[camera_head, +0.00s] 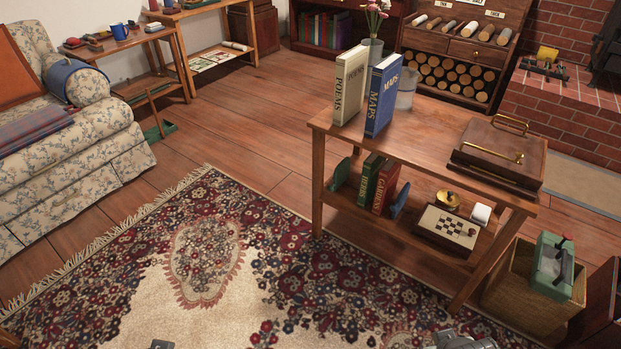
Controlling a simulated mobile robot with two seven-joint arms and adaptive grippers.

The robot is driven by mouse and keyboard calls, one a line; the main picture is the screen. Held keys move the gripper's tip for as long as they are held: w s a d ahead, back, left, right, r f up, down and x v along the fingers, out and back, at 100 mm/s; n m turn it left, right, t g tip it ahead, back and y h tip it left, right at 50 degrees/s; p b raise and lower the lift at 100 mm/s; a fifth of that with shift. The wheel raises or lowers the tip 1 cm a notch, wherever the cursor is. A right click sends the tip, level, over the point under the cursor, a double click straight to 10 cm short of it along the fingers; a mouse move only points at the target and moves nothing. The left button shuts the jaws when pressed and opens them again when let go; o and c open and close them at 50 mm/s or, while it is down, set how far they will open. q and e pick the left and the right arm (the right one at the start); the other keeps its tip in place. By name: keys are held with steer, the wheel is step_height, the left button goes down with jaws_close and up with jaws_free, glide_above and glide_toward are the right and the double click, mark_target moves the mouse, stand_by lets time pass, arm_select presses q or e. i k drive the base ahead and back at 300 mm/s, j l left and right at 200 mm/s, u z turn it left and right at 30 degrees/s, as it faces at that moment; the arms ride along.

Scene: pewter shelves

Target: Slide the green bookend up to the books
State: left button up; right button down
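The green bookend (340,175) stands at the left end of the lower shelf of the wooden table. Just right of it, with a small gap showing, a green book (369,179) and a red book (386,187) lean together. A blue bookend (401,199) stands at their right side. The bases of the bookends are partly hidden. Only a small grey tip of my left gripper (162,345) shows at the bottom edge. Part of my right gripper (466,341) shows at the bottom right. Both are far from the shelf, and their fingers are cut off.
A cream POEMS book (350,86) and a blue MAPS book (381,97) stand on the tabletop (432,127) above. A chessboard box (446,228) sits right on the lower shelf. A wicker basket (520,295) stands at right. The patterned rug (230,270) before the table is clear.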

mark_target(342, 172)
steer(key=i+j+u, duration=0.1)
steer(key=i+u, duration=0.15)
steer(key=u, duration=0.15)
steer(key=i+u, duration=0.35)
steer(key=i+j, duration=0.1)
steer(key=i, duration=0.7)
steer(key=i+j, duration=0.1)
steer(key=i, duration=0.75)
steer(key=i+z, duration=0.35)
steer(key=i, duration=0.45)
steer(key=i+j+z, duration=0.15)
steer(key=i+z, duration=0.2)
steer(key=i, duration=0.4)
steer(key=i+u, duration=0.1)
steer(key=i, duration=0.75)
steer(key=i+l+u, duration=0.1)
steer(key=i, duration=0.7)
steer(key=i+z, duration=0.15)
steer(key=z, duration=0.25)
steer(key=i+z, duration=0.15)
steer(key=z, duration=0.3)
steer(key=i+j+z, duration=0.15)
steer(key=z, duration=0.25)
